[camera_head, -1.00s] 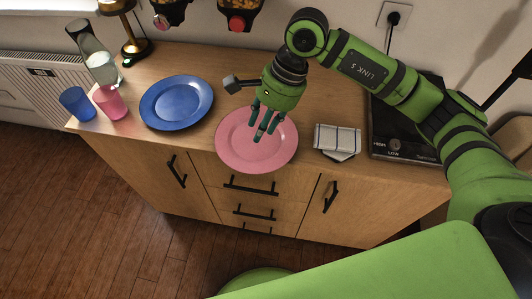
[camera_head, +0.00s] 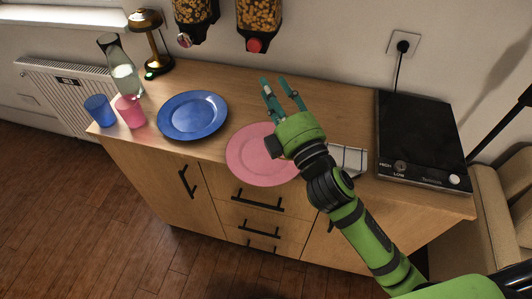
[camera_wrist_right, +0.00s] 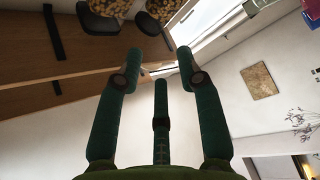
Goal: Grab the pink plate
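The pink plate (camera_head: 255,158) lies on the wooden counter (camera_head: 222,145) near its front edge, in the middle of the head view. My right gripper (camera_head: 281,90) is above the plate's right side and covers part of it. Its green fingers point up and away toward the wall, spread apart with nothing between them. In the right wrist view the fingers (camera_wrist_right: 160,75) are also apart and empty, facing the wall and ceiling. The plate does not show in that view. My left gripper is not in view.
A blue plate (camera_head: 193,115) lies left of the pink one. A blue cup (camera_head: 100,110), pink cup (camera_head: 131,111), carafe (camera_head: 124,79) and brass lamp (camera_head: 154,45) stand at left. A folded cloth (camera_head: 349,158) and black hotplate (camera_head: 420,135) are at right. Cereal dispensers (camera_head: 260,18) hang behind.

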